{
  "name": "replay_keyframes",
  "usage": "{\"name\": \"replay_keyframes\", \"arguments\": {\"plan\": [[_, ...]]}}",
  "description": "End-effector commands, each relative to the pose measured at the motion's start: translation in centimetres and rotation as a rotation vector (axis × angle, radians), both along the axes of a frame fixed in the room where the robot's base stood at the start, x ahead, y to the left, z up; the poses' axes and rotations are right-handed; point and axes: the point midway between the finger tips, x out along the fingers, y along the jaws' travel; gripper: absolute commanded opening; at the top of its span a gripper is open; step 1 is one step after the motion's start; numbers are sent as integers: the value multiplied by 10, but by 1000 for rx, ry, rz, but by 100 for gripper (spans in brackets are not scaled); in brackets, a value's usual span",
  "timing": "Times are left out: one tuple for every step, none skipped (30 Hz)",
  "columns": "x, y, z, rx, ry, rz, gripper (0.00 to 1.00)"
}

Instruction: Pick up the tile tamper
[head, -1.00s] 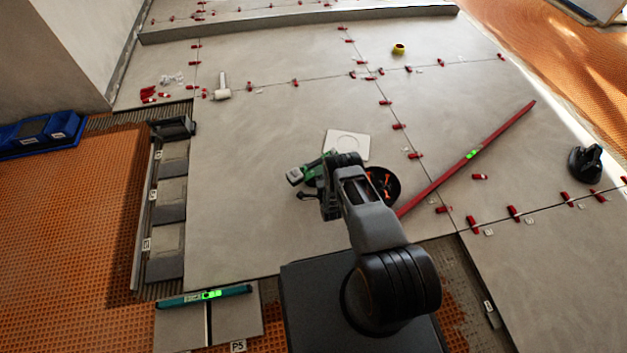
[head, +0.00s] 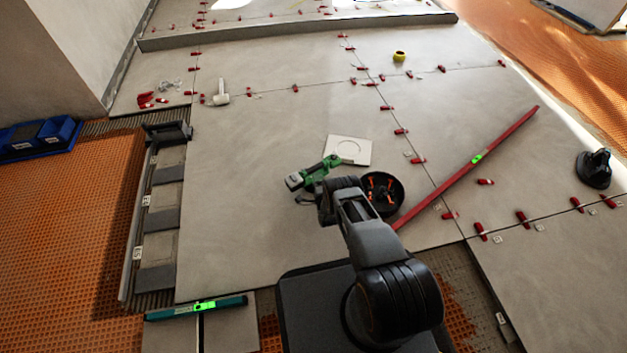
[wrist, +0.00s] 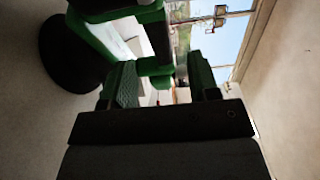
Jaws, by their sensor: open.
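The tile tamper, as best I can tell, is the green, black and pale tool (head: 301,180) on the large grey tile in the head view, just left of my wrist. In the wrist view a green and white body (wrist: 108,38) with a dark round pad fills the upper left, close to my fingers. My gripper (wrist: 160,82) is open, its two green-padded fingers apart. A green part shows near the gap between them; I cannot tell whether it sits between the fingers. In the head view my wrist hides the fingertips and part of the tool.
A black bowl (head: 382,192) with orange pieces stands right of my wrist. A white square plate (head: 347,150) lies beyond. A long red bar (head: 450,182) crosses the tiles at right. Red clips line the joints. A black suction cup (head: 594,168) stands far right.

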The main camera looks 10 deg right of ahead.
Motion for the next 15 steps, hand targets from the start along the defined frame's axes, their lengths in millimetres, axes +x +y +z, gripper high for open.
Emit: {"name": "replay_keyframes", "arguments": {"plan": [[5,0,-2,0,-3,0,55],[9,0,-3,0,-4,0,55],[15,0,-4,0,-4,0,55],[19,0,-4,0,-4,0,55],[24,0,-4,0,-5,0,55],[29,1,-4,0,-4,0,55],[33,1,-4,0,-4,0,55],[36,1,-4,0,-4,0,55],[40,1,-3,0,-2,0,55],[43,1,-3,0,-3,0,55],[45,1,-2,0,-3,0,55],[47,1,-2,0,-1,0,55],[48,1,-2,0,-1,0,55],[49,1,-1,0,-1,0,55],[50,1,-1,0,-1,0,55]]}}
